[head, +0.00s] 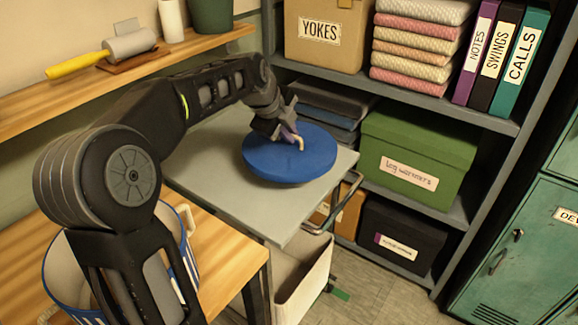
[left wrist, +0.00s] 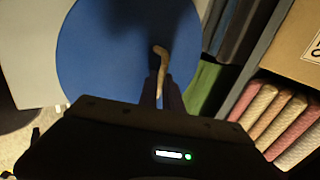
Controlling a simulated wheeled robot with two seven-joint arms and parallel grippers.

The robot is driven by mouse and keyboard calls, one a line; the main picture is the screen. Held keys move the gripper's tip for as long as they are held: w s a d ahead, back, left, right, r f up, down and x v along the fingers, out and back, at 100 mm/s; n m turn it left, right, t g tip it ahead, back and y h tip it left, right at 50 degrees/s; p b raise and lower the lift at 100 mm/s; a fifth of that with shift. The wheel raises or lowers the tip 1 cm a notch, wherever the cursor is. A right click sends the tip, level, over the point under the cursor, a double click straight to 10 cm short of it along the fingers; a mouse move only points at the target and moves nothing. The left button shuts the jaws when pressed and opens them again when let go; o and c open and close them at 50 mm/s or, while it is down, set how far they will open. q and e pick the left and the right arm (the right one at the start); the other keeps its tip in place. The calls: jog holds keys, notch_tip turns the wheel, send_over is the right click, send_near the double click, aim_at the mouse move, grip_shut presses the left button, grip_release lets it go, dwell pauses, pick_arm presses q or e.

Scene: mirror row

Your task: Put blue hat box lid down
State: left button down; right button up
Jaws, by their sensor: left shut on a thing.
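The blue hat box lid (head: 275,160) is a round blue disc with a pale bent handle (head: 300,142). It is over the grey cart top (head: 215,150), near its far right part; I cannot tell whether it touches the surface. My left gripper (head: 292,137) is shut on the handle above the lid. In the left wrist view, the handle (left wrist: 161,60) runs between the fingers (left wrist: 160,88), and the lid (left wrist: 120,45) fills the upper left. My right gripper is not in view.
Behind the cart stands a grey shelf with a green box (head: 415,150), a dark box (head: 400,235), folded cloths (head: 415,45) and binders (head: 500,55). A blue-striped basket (head: 70,270) stands on the wooden bench (head: 225,245). The cart's left part is bare.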

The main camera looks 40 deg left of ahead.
aim_at(289, 147)
pick_arm(q)
notch_tip(289, 147, down, 4)
jog(key=shift+f, duration=0.15)
jog(key=shift+f, duration=0.1)
jog(key=shift+f, duration=1.75)
jog(key=c, duration=1.5)
grip_release()
jog(key=v, duration=1.2)
